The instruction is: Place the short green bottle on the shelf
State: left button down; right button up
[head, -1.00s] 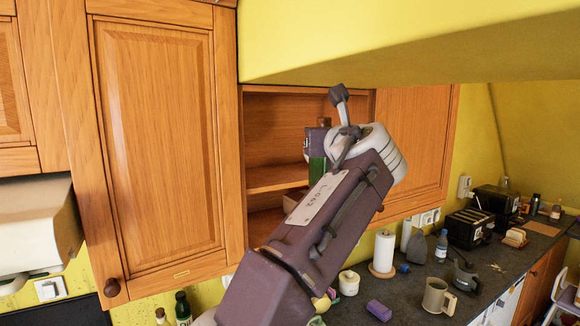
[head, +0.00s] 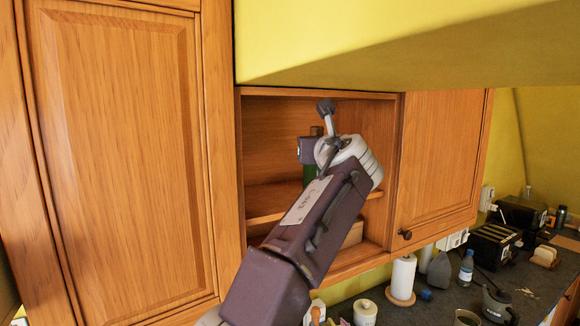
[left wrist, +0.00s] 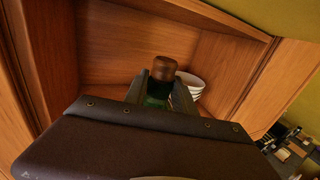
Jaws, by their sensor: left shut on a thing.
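The short green bottle (left wrist: 158,90) with a brown cap is between the two fingers of my left gripper (left wrist: 161,96) in the left wrist view. In the head view my left gripper (head: 308,151) is in front of the open cabinet, shut on the bottle (head: 309,174). There the bottle is upright and mostly hidden by the gripper and arm. The shelf (head: 262,203) is the middle board of the open cabinet. The bottle appears near shelf height; whether its base touches the board is hidden. My right gripper is not in view.
White stacked dishes (left wrist: 190,86) stand in the cabinet beyond the bottle. A light brown box (head: 353,234) is in the lower compartment. Closed doors (head: 125,150) flank the opening, and a yellow sloping hood (head: 400,45) hangs above. The left part of the shelf looks clear.

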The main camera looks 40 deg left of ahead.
pick_arm(q)
jog(key=w+a+f+p, duration=0.1)
jog(key=w+a+p, duration=0.1)
jog(key=a, duration=0.5)
jog(key=w+a+f+p, duration=0.2)
jog(key=w+a, duration=0.3)
jog(key=a, duration=0.1)
jog(key=shift+a, duration=0.4)
jog(key=f, duration=0.1)
jog(key=f+b, duration=0.2)
jog(key=f, duration=0.1)
jog(key=shift+w+a, duration=0.2)
jog(key=shift+a, duration=0.05)
jog(key=shift+f+b, duration=0.1)
jog(key=shift+b, duration=0.25)
jog(key=c, duration=1.2)
grip_release()
jog(key=shift+o, duration=0.8)
jog(key=shift+s+d, duration=0.1)
